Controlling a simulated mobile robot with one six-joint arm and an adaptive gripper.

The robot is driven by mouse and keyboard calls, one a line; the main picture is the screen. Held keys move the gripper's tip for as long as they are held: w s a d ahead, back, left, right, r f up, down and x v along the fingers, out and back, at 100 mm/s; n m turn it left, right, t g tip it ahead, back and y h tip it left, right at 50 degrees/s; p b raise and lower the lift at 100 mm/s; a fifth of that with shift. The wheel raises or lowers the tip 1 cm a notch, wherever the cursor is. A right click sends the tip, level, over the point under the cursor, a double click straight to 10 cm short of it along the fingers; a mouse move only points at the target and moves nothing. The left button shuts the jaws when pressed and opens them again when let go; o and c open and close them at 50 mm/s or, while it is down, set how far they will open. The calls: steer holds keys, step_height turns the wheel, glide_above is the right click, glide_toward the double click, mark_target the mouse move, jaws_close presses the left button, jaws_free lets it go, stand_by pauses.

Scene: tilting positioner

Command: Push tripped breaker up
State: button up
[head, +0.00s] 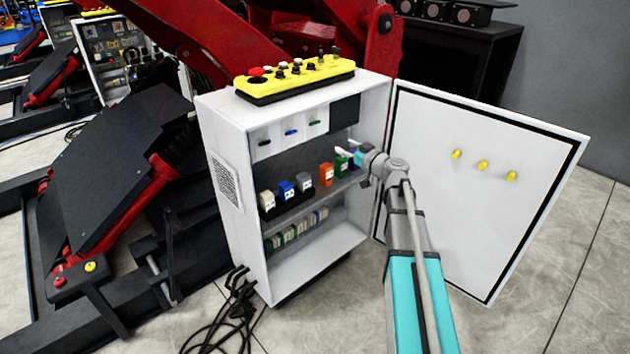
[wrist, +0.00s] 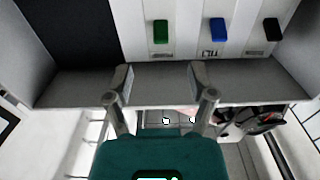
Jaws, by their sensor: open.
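Three breakers sit in the upper row of the open white cabinet (head: 230,118). They have a black lever (head: 264,143), a blue lever (head: 291,132) and a green lever (head: 315,122). The wrist view also shows the green lever (wrist: 160,31), the blue lever (wrist: 217,31) and the black lever (wrist: 271,29) along its top. I cannot tell which one is tripped. My gripper (wrist: 160,80) is open and empty, its fingers apart from the levers. In the head view my gripper reaches into the cabinet's right side, its tips partly hard to make out.
Below the levers stand colored modules, including an orange one (head: 326,174) and a blue one (head: 286,190). A lower row of small terminals (head: 296,228) lies beneath. The open door (head: 480,190) is right of my arm. A yellow control box (head: 294,78) rests on top.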

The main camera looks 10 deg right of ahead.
steer(key=s+a+r+m+g+h+p, duration=0.1)
steer(key=s+a+g+p, duration=0.5)
steer(key=s+p, duration=0.3)
steer(key=s+a+r+m+g+h+p, duration=0.1)
steer(key=s+a+r+g+h+p, duration=0.1)
steer(key=s+a+g+p, duration=0.4)
steer(key=shift+s+a+p, duration=0.95)
steer(key=shift+s+p, duration=0.9)
steer(key=shift+s, duration=0.1)
steer(key=shift+h, duration=0.3)
steer(key=s+d+r+m+g+h+p, duration=0.2)
steer(key=s+r+m+g+h+p, duration=0.1)
steer(key=s+p, duration=0.6)
step_height(320, 180, up, 3)
steer(key=shift+s+d+r+m+g+h, duration=0.25)
steer(key=shift+s+d+m+h, duration=0.2)
steer(key=shift+s+h, duration=0.55)
steer(key=shift+w, duration=0.2)
steer(key=shift+c, duration=0.2)
